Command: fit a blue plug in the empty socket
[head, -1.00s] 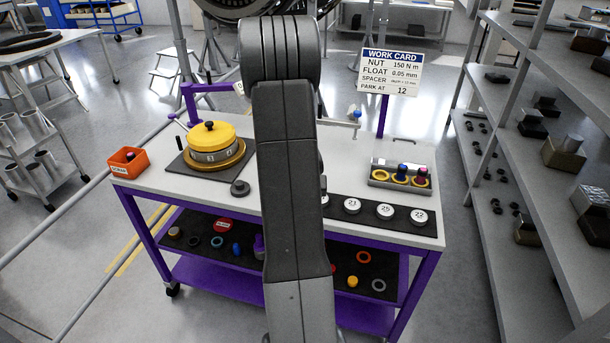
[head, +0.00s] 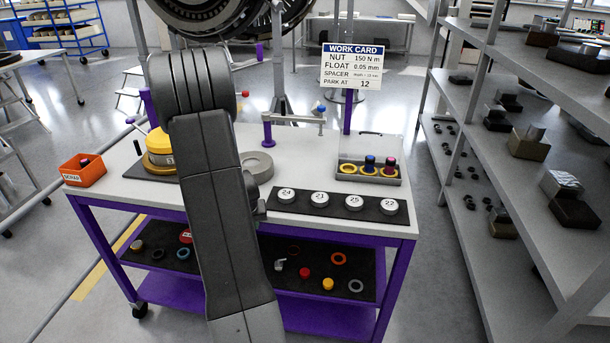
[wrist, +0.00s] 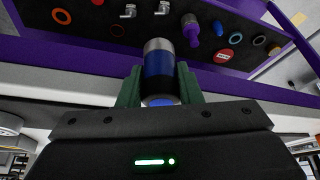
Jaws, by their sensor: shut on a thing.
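My gripper (wrist: 158,75) shows in the wrist view with its green fingers shut on a blue plug (wrist: 158,66) with a silver end. The plug is held out over the cart's edge, by the lower shelf. In the head view my arm hides the gripper. A grey case (head: 395,181) on the cart's right has a row of yellow-ringed sockets. The left socket (head: 348,169) looks empty. The middle one holds a blue plug (head: 369,162), and the right one a dark plug with a reddish part (head: 390,164). My gripper is apart from the case.
Numbered white discs (head: 320,199) lie on a dark strip before the case. An orange scrap bin (head: 83,170) and a yellow-topped unit (head: 157,145) are at left. A purple post with an arm (head: 268,130) stands behind. Loose parts lie on the lower shelf (head: 335,270). Grey shelving (head: 500,150) flanks the right.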

